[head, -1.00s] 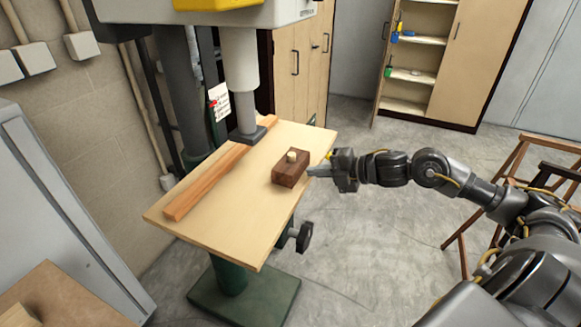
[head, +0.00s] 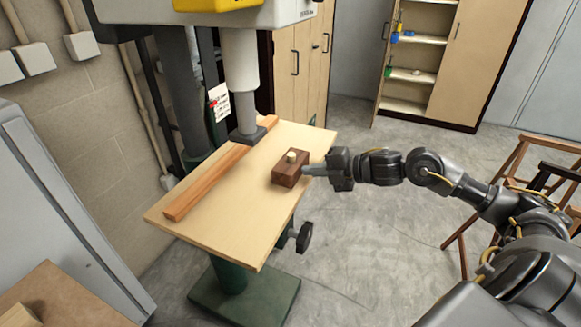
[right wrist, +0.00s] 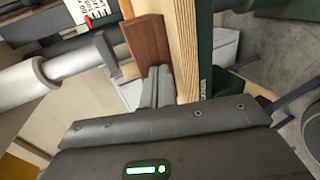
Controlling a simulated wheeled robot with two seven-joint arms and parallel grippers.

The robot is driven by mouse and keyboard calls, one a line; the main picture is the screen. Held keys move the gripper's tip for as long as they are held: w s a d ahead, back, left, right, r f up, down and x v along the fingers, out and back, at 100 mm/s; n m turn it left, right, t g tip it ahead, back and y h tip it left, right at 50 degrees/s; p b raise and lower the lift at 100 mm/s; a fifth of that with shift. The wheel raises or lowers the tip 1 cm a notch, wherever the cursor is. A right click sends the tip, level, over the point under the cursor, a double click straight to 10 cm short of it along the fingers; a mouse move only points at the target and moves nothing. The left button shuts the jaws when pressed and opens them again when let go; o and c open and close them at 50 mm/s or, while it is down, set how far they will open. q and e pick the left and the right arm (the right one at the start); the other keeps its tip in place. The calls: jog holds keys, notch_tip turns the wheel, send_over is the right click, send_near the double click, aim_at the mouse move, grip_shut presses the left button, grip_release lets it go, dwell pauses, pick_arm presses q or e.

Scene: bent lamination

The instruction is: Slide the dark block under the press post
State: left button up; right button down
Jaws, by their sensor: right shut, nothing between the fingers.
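The dark block (head: 288,174), a brown wooden block with a pale round peg on top, sits on the light wooden press table (head: 225,222) near its right edge. It also shows in the right wrist view (right wrist: 147,42). The press post (head: 245,95) ends in a dark square foot (head: 248,135) over the table, behind and left of the block. My right gripper (head: 309,171) is shut and empty. Its fingertips are at the block's right side and look to be touching it; they also show in the right wrist view (right wrist: 157,85). My left gripper is not in view.
A long reddish wooden strip (head: 205,182) lies along the table's left side, passing beside the post's foot. A dark knob (head: 304,237) sticks out below the table's right edge. The table top between block and post is clear.

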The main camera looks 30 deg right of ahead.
aim_at(295, 163)
jog(key=shift+w+a+p, duration=0.2)
jog(key=shift+w+a, duration=0.55)
jog(key=shift+w, duration=0.3)
jog(key=shift+w+a+p, duration=0.15)
jog(key=shift+w+a, duration=0.55)
jog(key=shift+w, duration=0.3)
jog(key=shift+w+a+p, duration=0.2)
jog(key=shift+w+a, duration=0.55)
jog(key=shift+w, duration=0.3)
jog(key=s+d+r+b, duration=0.1)
jog(key=s+d, duration=0.4)
jog(key=s, duration=0.2)
jog(key=shift+s, duration=0.25)
jog(key=shift+d, duration=0.1)
